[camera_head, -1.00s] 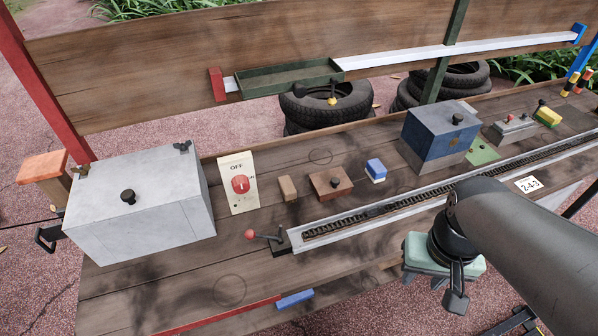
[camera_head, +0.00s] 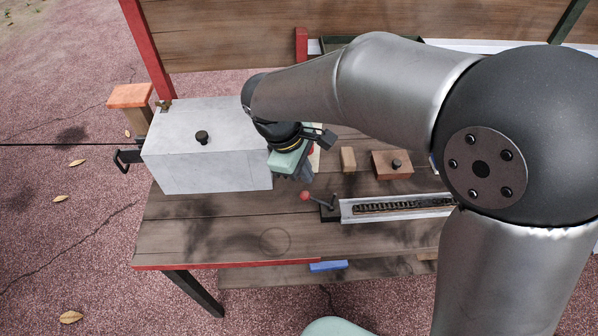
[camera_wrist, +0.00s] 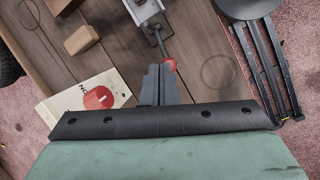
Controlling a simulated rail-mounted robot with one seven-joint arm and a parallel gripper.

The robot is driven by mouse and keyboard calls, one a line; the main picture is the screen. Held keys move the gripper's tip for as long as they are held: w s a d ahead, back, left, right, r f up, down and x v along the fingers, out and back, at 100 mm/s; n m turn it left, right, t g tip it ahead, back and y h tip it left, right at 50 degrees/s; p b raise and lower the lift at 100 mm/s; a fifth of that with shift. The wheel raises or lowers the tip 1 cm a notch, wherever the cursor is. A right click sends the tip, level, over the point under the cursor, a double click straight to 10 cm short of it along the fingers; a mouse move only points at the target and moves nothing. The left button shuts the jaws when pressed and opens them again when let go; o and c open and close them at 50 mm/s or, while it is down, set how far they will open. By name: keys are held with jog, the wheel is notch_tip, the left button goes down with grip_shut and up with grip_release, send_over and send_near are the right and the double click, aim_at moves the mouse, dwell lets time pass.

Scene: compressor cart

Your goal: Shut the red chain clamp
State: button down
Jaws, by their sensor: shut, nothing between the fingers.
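The red chain clamp shows as a lever with a red ball knob (camera_head: 305,196) on a dark block at the left end of the chain track (camera_head: 400,207). Its handle points left, away from the chain. In the wrist view the red knob (camera_wrist: 170,66) sits just past my fingertips, its handle running up to the light metal track (camera_wrist: 143,12). My gripper (camera_head: 307,177) is shut and empty, just above the knob in the head view. It also shows in the wrist view (camera_wrist: 159,68). I cannot tell whether the fingers touch the knob.
A grey metal box (camera_head: 215,165) stands left of my gripper. The OFF switch panel (camera_wrist: 88,98) is close beside the fingers and mostly hidden in the head view. A wooden block (camera_head: 348,160) and a brown block with a knob (camera_head: 392,165) stand behind the track. The front bench is clear.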

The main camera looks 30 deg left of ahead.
aim_at(315, 200)
jog(key=s+a+f+n, duration=0.2)
jog(key=s+a+n, duration=0.1)
jog(key=a, duration=0.5)
jog(key=shift+s+a+n+t, duration=0.2)
jog(key=shift+s+n+t, duration=0.1)
jog(key=shift+s, duration=0.4)
jog(key=p+x, duration=0.1)
jog(key=x, duration=0.9)
jog(key=shift+d+p, duration=0.1)
jog(key=shift+p, duration=0.25)
jog(key=d+r, duration=0.1)
jog(key=w+d+r+p, duration=0.1)
jog(key=shift+d+r, duration=0.35)
jog(key=shift+d, duration=0.1)
jog(key=shift+r+p, duration=0.1)
jog(key=shift+p, duration=0.25)
